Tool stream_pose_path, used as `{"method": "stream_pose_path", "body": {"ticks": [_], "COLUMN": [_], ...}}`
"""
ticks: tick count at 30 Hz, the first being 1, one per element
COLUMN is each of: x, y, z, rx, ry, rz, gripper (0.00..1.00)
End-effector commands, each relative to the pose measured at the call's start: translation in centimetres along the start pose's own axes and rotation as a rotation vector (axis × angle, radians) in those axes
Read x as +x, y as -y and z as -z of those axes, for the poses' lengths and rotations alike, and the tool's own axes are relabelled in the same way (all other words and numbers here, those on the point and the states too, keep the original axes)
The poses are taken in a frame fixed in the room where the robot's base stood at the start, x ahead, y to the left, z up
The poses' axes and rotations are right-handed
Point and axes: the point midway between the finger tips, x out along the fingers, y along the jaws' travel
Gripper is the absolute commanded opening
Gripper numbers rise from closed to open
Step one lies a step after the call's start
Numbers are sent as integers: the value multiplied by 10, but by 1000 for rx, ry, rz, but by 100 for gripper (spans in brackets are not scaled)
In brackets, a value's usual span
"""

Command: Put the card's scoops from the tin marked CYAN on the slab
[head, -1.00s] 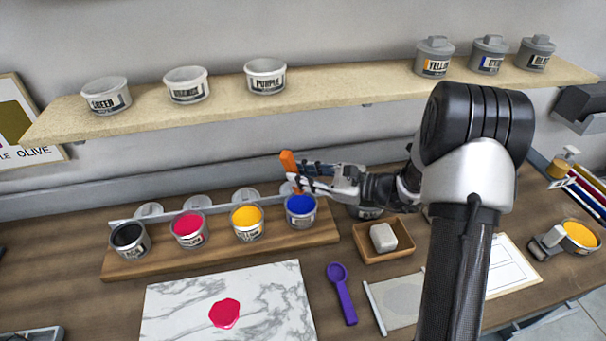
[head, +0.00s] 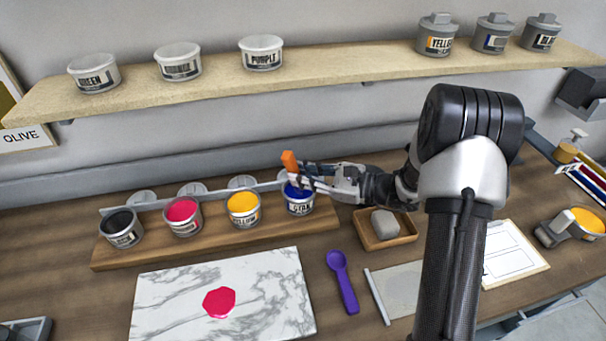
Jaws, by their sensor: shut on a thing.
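The tin marked CYAN (head: 299,207) stands at the right end of a row of open tins on a wooden board and holds blue ink. My gripper (head: 296,174) is over this tin, shut on an orange handled tool (head: 289,160) that stands nearly upright. The tool's lower end is hidden by the gripper and the tin, so I cannot tell whether it touches the ink. The marble slab (head: 262,276) lies in front of the board with a magenta-red blob (head: 219,302) on it. The card (head: 516,250) lies on a clipboard at the right, its writing unreadable.
Tins of yellow (head: 243,208), magenta-red (head: 182,215) and black ink (head: 122,230) share the board. A purple scoop (head: 342,282) lies right of the slab. A wooden tray (head: 384,238) holds a grey block. Closed tins stand on the shelf above.

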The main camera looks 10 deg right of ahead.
Motion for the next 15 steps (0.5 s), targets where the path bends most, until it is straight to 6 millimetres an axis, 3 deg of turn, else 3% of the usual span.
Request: {"method": "stream_pose_path", "body": {"ticks": [8, 15], "x": [0, -3], "y": [1, 6], "z": [-3, -24], "rx": [0, -1], "ry": [0, 0], "rz": [0, 0], "gripper": [0, 0]}}
